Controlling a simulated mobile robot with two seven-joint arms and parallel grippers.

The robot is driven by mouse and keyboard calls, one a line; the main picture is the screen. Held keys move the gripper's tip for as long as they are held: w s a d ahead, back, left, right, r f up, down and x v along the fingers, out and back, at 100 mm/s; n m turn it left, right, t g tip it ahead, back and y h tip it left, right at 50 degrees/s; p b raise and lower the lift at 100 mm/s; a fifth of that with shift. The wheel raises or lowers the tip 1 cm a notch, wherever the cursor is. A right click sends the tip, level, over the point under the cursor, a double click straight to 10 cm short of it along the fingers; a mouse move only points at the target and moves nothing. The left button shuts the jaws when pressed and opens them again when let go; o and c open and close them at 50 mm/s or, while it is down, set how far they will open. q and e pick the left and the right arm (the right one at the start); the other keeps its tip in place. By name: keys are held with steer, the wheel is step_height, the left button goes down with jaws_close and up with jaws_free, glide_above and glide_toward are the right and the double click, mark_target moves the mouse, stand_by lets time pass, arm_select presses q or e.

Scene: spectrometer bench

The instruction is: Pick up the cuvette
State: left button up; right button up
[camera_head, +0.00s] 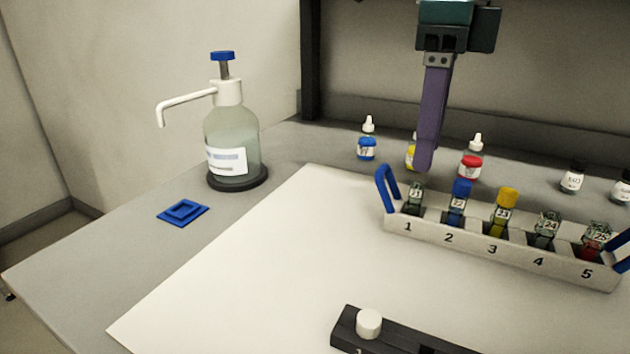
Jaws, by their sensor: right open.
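A grey rack (470,247) with blue end handles stands at the right, its slots marked 1 to 5. My right gripper (424,166) hangs down from the top with purple fingers, seen edge-on. It is open, with nothing seen in it, and shows just above and behind slot 1. My left gripper is out of view.
A pump bottle (233,135) and a blue square piece (183,212) stand at the left. Dropper bottles with blue (367,148) and red (470,165) labels stand behind the rack. A black holder with a white knob (368,323) lies in front. The white mat (260,270) is mostly clear.

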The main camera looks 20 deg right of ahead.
mark_target(414, 205)
steer(key=f, duration=0.4)
steer(key=shift+a+f, duration=0.25)
steer(key=shift+f, duration=0.15)
steer(key=shift+c, duration=0.2)
jaws_close()
